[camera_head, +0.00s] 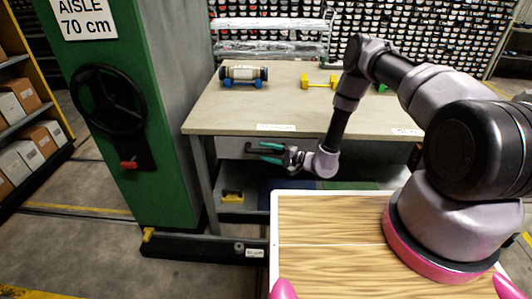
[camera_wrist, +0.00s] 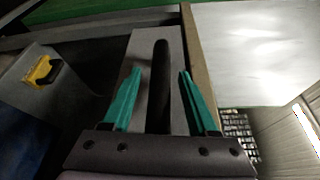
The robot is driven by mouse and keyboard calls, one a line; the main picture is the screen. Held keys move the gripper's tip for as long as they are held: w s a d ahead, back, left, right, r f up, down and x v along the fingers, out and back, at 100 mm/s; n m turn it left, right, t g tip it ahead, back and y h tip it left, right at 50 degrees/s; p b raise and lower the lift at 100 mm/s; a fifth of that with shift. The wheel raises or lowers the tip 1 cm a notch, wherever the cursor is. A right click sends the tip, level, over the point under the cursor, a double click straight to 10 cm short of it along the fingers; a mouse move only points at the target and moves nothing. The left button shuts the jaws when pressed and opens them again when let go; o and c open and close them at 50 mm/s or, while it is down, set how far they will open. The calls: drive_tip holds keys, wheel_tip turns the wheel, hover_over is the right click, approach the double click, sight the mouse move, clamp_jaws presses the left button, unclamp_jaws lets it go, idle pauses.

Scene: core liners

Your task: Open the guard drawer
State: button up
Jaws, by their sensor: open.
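The drawer (camera_head: 229,146) has a grey front just under the worktop and looks shut. Its dark bar handle (camera_head: 252,150) is partly hidden by my gripper. My gripper (camera_head: 264,153) has teal fingers and is open in front of the drawer. In the wrist view, the black handle (camera_wrist: 161,85) stands between the two open fingers, with a gap on either side. The grey drawer front (camera_wrist: 142,48) is behind it. I cannot tell how deep the handle sits between the fingers.
The worktop (camera_head: 225,115) holds a core piece on blue supports (camera_head: 243,76) and a yellow stand (camera_head: 318,82). A yellow-black item (camera_head: 232,196) lies on a lower grey surface. A green cabinet with a black handwheel (camera_head: 108,99) stands close left. A low dark rail (camera_head: 200,247) crosses the floor.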

drive_tip(key=shift+a, duration=0.2)
clamp_jaws()
idle(1.4)
